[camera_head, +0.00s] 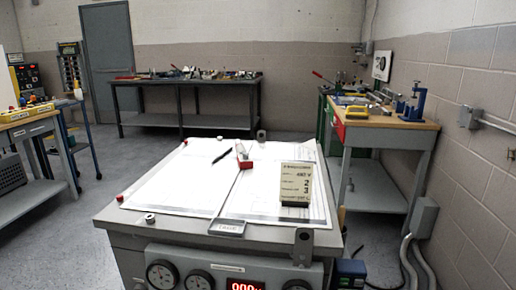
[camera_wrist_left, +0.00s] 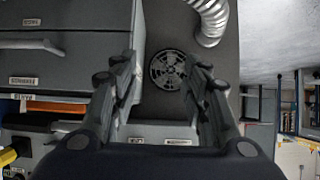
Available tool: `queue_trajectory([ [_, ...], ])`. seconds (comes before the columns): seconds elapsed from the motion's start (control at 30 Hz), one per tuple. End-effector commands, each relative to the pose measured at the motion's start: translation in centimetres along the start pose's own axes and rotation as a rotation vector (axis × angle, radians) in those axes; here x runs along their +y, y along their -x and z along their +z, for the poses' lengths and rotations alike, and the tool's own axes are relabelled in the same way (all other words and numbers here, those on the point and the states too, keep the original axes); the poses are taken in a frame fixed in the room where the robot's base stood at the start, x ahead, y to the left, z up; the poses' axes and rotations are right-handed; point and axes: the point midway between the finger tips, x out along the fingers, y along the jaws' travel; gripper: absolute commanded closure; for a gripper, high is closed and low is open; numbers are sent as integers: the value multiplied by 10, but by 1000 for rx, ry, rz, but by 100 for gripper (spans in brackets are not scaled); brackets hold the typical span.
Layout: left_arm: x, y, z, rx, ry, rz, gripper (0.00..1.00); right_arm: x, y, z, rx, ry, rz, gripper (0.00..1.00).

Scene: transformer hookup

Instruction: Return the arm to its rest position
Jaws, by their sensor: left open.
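My left gripper (camera_wrist_left: 161,76) shows in the left wrist view, its two dark fingers spread apart with nothing between them. Beyond the fingers is a dark panel with a round fan grille (camera_wrist_left: 168,70), and I see no contact with it. Neither gripper shows in the head view, and my right gripper is in neither view. In the head view a worktable (camera_head: 150,232) stands in front of me, with white drawing sheets (camera_head: 185,178) on top.
A labelled card (camera_head: 295,184), a small red object (camera_head: 243,156) and a black pen (camera_head: 222,155) are on the sheets. Benches stand at the back (camera_head: 190,82), left and right (camera_head: 382,124).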

Motion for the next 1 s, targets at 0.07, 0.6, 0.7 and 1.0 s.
queue_trajectory([
  [0.07,10,-1,23,-132,-3,2,57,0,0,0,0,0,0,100],
  [0.6,40,51,115,-747,-31,2,57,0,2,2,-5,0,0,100],
  [0.7,40,54,126,-755,-33,4,57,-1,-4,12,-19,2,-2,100],
  [1.0,41,74,172,-795,-38,11,57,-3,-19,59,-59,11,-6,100],
])
